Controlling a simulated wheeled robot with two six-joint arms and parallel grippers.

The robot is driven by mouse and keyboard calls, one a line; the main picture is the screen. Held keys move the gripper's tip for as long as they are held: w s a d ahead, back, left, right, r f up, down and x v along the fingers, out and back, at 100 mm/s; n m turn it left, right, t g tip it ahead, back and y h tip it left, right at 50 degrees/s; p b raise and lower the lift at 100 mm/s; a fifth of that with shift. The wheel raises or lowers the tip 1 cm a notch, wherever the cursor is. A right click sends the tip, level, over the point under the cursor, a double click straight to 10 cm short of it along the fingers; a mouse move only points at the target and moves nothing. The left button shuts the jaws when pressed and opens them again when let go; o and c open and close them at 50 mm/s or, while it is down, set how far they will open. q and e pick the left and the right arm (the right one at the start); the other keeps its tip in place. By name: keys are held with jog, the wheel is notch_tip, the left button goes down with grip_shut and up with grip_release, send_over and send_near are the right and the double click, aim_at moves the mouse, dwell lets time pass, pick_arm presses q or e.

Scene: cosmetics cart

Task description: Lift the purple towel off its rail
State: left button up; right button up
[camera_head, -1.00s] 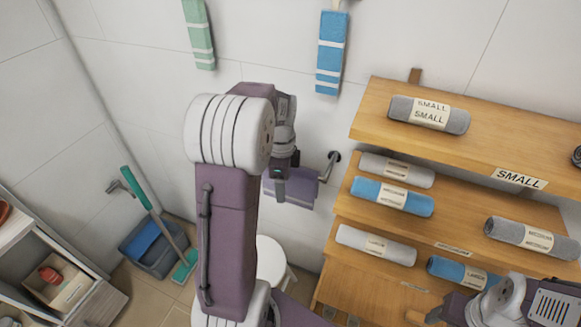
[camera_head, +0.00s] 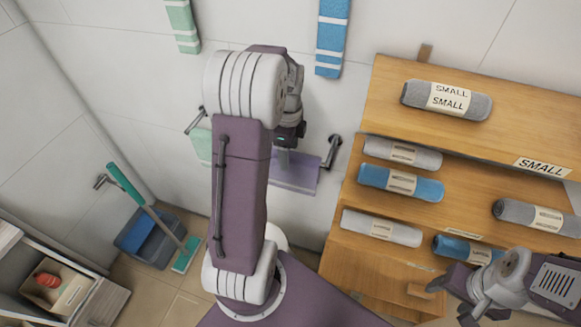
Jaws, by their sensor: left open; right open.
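The purple towel (camera_head: 300,175) hangs on a dark wall rail (camera_head: 332,152) at the middle of the view. My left arm covers its left part. My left gripper (camera_head: 284,158) is just in front of the towel's upper part, at about the rail's height. It is open, but its fingertips are small and partly hidden, so I cannot tell whether they touch the cloth. My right gripper (camera_head: 462,300) is open at the lower right, in front of the shelf and away from the towel.
A wooden shelf (camera_head: 385,95) with rolled grey and blue towels stands at the right. A green towel (camera_head: 202,146) hangs on another rail left of my arm. A blue towel (camera_head: 332,38) hangs higher. A bucket (camera_head: 150,235) with a mop stands at the left.

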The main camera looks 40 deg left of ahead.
pick_arm(q)
jog(key=shift+w+a+f, duration=0.25)
jog(key=shift+w+f, duration=0.05)
jog(key=shift+f, duration=0.35)
jog(key=f, duration=0.4)
jog(key=shift+d+f, duration=0.2)
jog(key=shift+f, duration=0.1)
jog(key=shift+w+a+f, duration=0.1)
jog(key=shift+f, duration=0.1)
grip_shut()
pick_arm(e)
jog(key=shift+w+a+r, duration=0.1)
jog(key=shift+w+a, duration=0.05)
jog(key=shift+w, duration=0.05)
pick_arm(q)
jog(key=shift+r, duration=0.15)
notch_tip(320, 180, up, 18)
jog(key=p, duration=0.1)
jog(key=s+d+p, duration=0.2)
jog(key=s, duration=0.6)
jog(key=s+d+p, duration=0.3)
jog(key=s, duration=0.6)
jog(key=shift+s+d, duration=0.2)
jog(key=shift+d, duration=0.05)
pick_arm(e)
notch_tip(320, 180, up, 6)
